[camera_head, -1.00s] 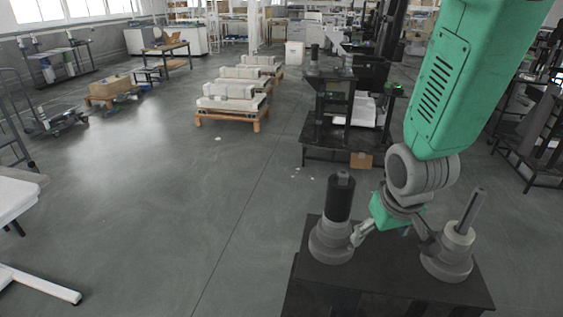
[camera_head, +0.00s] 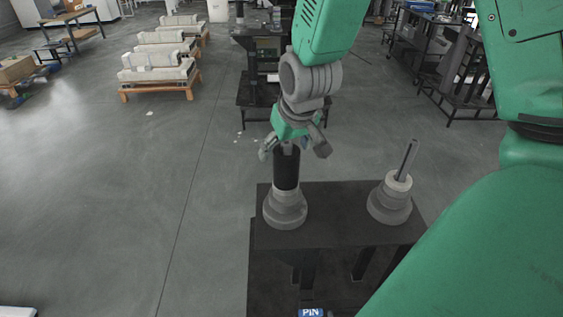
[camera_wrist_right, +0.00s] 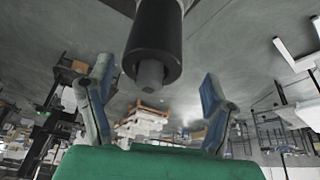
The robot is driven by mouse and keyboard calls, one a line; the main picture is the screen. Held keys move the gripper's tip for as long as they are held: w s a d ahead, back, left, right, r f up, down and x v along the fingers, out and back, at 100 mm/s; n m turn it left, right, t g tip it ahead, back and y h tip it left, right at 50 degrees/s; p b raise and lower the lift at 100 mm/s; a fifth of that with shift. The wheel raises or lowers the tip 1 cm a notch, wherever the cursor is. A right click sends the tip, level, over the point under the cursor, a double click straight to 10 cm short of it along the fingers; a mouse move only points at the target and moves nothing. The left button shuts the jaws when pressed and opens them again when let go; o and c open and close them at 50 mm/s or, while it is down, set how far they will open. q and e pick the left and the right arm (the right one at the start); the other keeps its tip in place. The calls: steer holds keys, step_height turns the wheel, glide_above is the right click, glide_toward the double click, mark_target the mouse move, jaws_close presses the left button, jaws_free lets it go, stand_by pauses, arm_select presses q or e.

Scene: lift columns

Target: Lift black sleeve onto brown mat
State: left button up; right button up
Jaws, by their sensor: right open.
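The black sleeve (camera_head: 286,170) stands upright on a round grey base (camera_head: 285,209) at the left of the dark stand, with a grey pin end showing at its top. In the right wrist view the sleeve (camera_wrist_right: 159,35) comes in from the top edge, and the pin end sits between the fingers. My right gripper (camera_head: 295,153) is open at the top of the sleeve, one finger to each side. I cannot tell whether a finger touches it. My left gripper is not in view. I cannot make out a brown mat.
A second grey base with a thin bare rod (camera_head: 408,160) stands at the right of the dark stand (camera_head: 335,232). A blue PIN label (camera_head: 311,312) shows at the bottom. Open floor lies to the left. A dark table (camera_head: 262,90) stands behind.

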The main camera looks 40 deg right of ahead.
steer(key=x, duration=0.3)
steer(key=d+x, duration=0.1)
steer(key=x, duration=0.1)
steer(key=shift+d+f+p, duration=0.25)
steer(key=shift+f+p, duration=0.05)
steer(key=shift+a+r, duration=0.1)
steer(key=shift+a, duration=0.1)
steer(key=shift+s+a+r, duration=0.1)
steer(key=shift+a, duration=0.1)
steer(key=c, duration=0.5)
steer(key=shift+a, duration=0.15)
steer(key=c, duration=0.9)
